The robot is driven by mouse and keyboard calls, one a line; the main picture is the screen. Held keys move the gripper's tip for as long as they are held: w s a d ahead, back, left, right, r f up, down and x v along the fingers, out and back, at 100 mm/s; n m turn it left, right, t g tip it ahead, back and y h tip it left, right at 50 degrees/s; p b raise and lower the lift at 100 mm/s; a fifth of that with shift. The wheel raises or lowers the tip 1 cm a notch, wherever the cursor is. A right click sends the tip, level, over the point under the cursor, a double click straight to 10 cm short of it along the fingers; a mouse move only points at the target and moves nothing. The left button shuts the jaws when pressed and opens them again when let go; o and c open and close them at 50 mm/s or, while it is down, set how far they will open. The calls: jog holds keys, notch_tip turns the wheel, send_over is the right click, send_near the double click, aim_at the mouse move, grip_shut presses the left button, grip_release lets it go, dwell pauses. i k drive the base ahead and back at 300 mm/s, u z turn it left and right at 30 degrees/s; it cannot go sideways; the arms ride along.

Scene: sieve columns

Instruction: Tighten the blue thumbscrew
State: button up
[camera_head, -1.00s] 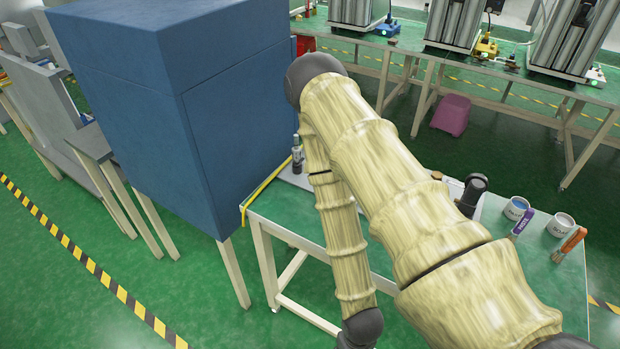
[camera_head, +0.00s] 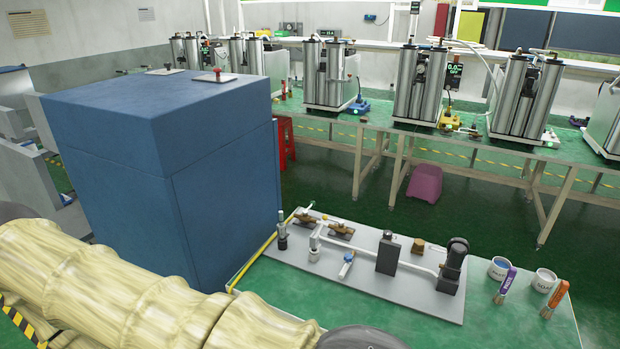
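A small blue part (camera_head: 349,257), which looks like the blue thumbscrew, sits on a short pale fitting on the grey board (camera_head: 400,291). The board lies on the green-topped table (camera_head: 275,312). The thumbscrew is too small to tell how far it is turned. My arm, in a pale ribbed cover, crosses the lower left of the view to a dark joint at the bottom edge. My gripper is out of view, so its place relative to the thumbscrew cannot be told.
White piping, brass-coloured valves (camera_head: 341,229), a black block (camera_head: 387,253) and a dark upright fitting (camera_head: 453,265) stand on the board. Two cups (camera_head: 499,269) (camera_head: 544,280) and two brushes (camera_head: 505,285) (camera_head: 554,299) are to the right. A tall blue cabinet (camera_head: 165,165) stands left.

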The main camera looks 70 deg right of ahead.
aim_at(347, 257)
jog(key=u, duration=0.05)
jog(key=k, duration=0.85)
jog(key=z, duration=1.3)
